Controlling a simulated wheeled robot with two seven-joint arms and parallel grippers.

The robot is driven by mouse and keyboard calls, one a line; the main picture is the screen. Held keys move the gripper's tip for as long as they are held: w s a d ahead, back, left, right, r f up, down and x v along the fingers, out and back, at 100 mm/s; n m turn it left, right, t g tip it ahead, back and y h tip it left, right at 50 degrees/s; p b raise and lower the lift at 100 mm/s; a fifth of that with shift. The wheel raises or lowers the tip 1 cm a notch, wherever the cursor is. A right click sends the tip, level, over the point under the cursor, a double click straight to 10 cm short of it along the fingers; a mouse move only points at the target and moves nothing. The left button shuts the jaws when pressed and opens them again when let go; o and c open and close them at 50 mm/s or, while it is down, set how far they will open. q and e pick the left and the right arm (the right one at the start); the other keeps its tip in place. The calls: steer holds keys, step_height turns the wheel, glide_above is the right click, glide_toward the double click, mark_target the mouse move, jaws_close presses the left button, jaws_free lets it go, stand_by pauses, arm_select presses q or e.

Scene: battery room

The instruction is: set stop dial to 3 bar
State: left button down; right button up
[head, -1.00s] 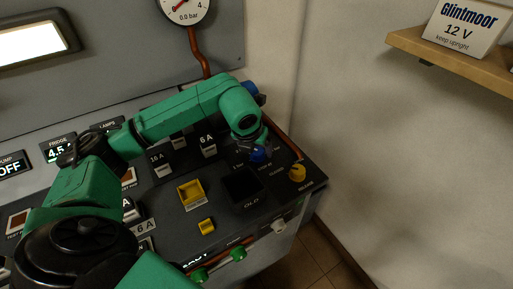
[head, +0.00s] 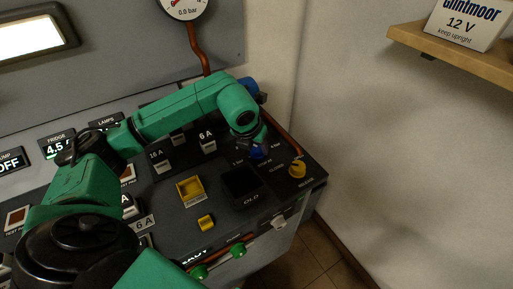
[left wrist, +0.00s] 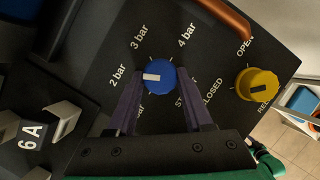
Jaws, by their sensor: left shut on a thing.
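The blue stop dial (left wrist: 166,80) sits on the dark panel, ringed by labels from 2 bar to 4 bar and STOP. Its white pointer mark points left, toward the 2 bar label. My left gripper (left wrist: 161,83) has one finger on each side of the dial and is shut on it. In the head view my left gripper (head: 258,143) comes down over the dial (head: 257,153), largely hiding it. The gauge (head: 185,8) on the wall reads 0.0 bar. My right gripper is not in view.
A yellow release knob (head: 297,170) stands right of the dial, with a copper pipe (head: 197,45) running behind. A shelf (head: 450,50) holds a box at upper right.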

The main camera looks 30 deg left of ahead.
arm_select(q)
steer(key=shift+a+f+m+h+b, duration=0.15)
steer(key=shift+m+h+b, duration=0.25)
steer(key=shift+m+b, duration=0.6)
steer(key=m+h+b, duration=0.1)
steer(key=m, duration=0.1)
steer(key=shift+w+m, duration=0.1)
steer(key=shift+m, duration=0.3)
steer(key=m, duration=0.1)
steer(key=m+h+b, duration=0.1)
steer(key=shift+a+r+m+g, duration=0.1)
steer(key=shift+r+m+g, duration=0.1)
steer(key=shift+m+g, duration=0.1)
steer(key=shift+w+r+m+g+h, duration=0.1)
steer(key=shift+m+g+h, duration=0.4)
steer(key=shift+m, duration=1.2)
steer(key=shift+a, duration=0.1)
steer(key=shift+c, duration=1.5)
jaws_free()
